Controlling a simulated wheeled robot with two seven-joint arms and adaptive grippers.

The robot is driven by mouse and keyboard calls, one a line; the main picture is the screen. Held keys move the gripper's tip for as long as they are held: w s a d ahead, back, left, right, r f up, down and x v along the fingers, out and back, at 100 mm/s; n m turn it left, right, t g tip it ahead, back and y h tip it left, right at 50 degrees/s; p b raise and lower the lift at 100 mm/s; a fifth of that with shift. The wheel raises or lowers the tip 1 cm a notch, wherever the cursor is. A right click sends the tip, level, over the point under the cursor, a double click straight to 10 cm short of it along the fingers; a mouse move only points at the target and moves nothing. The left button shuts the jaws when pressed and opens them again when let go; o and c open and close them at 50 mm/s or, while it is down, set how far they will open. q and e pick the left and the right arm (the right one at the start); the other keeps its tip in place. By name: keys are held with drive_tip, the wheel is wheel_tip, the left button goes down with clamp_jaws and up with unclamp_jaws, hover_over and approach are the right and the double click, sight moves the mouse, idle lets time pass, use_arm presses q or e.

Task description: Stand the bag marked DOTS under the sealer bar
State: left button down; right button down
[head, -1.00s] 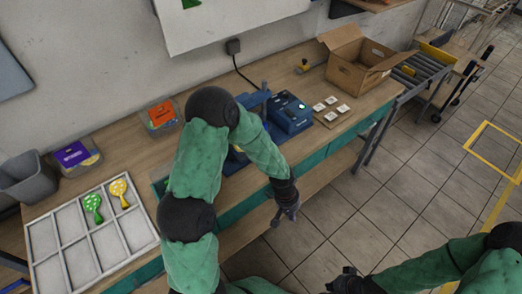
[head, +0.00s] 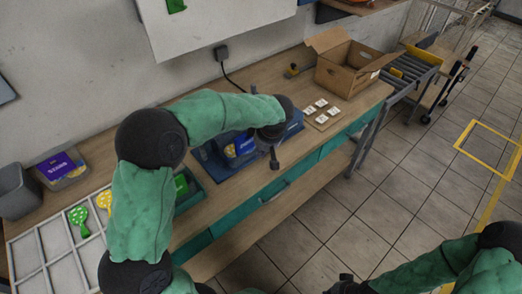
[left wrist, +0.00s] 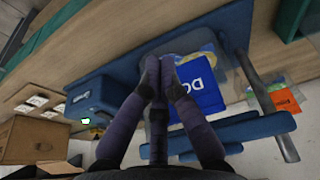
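A clear bag with a blue label (head: 243,146) is at the blue sealer (head: 212,164) on the bench. My left gripper (head: 273,163) is just right of and in front of the bag in the head view. Its fingers (left wrist: 160,66) look together, with nothing seen between them, and overlap the bag's edge in the wrist view; contact is unclear. My right gripper (head: 343,284) is at the bottom edge, small and dark.
A purple-labelled bag (head: 61,168) and a grey bin (head: 17,192) stand left. A green-labelled item (head: 181,185) is left of the sealer. White cards (head: 321,111) and a carton (head: 346,65) are right.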

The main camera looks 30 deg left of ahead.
sight(248, 149)
use_arm(q)
drive_tip(key=b+x, duration=0.1)
drive_tip(key=x, duration=0.5)
drive_tip(key=shift+f, duration=0.45)
drive_tip(key=shift+w+a+b, duration=0.2)
drive_tip(key=shift+w+a, duration=0.05)
drive_tip(key=shift+a, duration=0.3)
drive_tip(key=shift+w+a+b, duration=0.15)
drive_tip(key=shift+w+a, duration=0.1)
drive_tip(key=shift+a, duration=0.35)
drive_tip(key=shift+w+a, duration=0.3)
drive_tip(key=shift+a, duration=0.5)
drive_tip(key=shift+w+a+b, duration=0.2)
drive_tip(key=shift+w+a, duration=0.05)
drive_tip(key=shift+a, duration=0.3)
drive_tip(key=shift+w+a+b, duration=0.15)
drive_tip(key=shift+w+a, duration=0.1)
drive_tip(key=shift+a, duration=0.3)
